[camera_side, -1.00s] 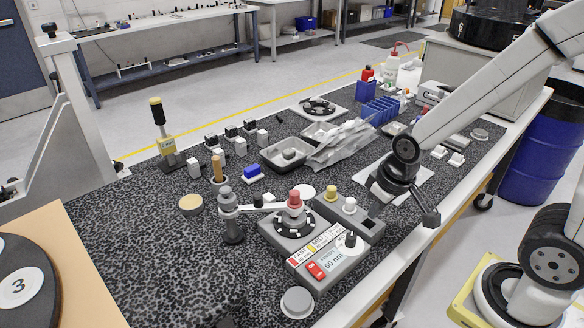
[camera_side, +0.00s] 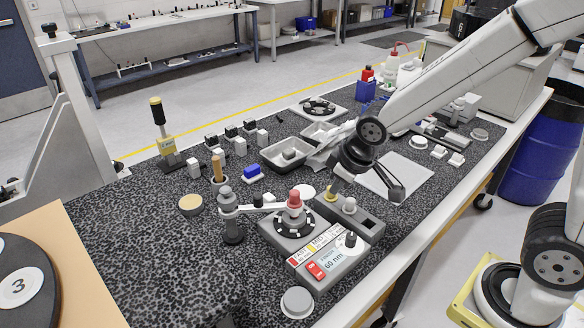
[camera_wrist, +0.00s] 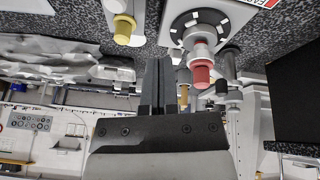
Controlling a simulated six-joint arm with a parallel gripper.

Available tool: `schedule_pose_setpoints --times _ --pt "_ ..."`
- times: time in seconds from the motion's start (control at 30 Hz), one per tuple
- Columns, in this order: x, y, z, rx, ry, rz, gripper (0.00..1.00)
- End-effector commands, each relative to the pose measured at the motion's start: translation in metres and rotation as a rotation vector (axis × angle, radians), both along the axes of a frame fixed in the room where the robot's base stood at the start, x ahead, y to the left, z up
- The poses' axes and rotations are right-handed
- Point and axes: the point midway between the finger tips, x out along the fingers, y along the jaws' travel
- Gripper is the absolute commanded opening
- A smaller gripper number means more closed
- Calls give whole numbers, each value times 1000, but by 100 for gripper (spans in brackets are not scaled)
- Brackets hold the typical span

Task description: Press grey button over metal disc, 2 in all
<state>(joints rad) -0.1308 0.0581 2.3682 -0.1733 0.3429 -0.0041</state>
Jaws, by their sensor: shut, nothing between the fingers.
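A dark grey box (camera_side: 371,230) holds a yellow button (camera_side: 330,194) and a pale grey-white button (camera_side: 350,205). Both also show in the wrist view, the yellow button (camera_wrist: 123,30) and the pale button (camera_wrist: 115,6). My gripper (camera_side: 335,181) is shut and empty, close to the yellow button in the side view; I cannot tell whether it touches. In the wrist view the shut fingers (camera_wrist: 158,70) appear apart from both buttons. No metal disc shows under the pale button; its underside is hidden. A grey disc (camera_side: 297,302) lies at the front of the mat.
Trays (camera_side: 285,154) and crumpled foil lie behind. The mat's left front is clear.

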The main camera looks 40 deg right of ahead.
Motion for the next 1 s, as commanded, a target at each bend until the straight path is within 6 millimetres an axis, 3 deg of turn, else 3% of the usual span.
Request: schedule_pose_setpoints --times 0.2,0.5,0.73,1.0 --pt "53 45 35 -74 -128 212 0" --pt "106 116 87 -168 -307 463 0" --pt "125 157 116 -214 -404 582 0" --pt "130 170 126 -231 -439 621 0"
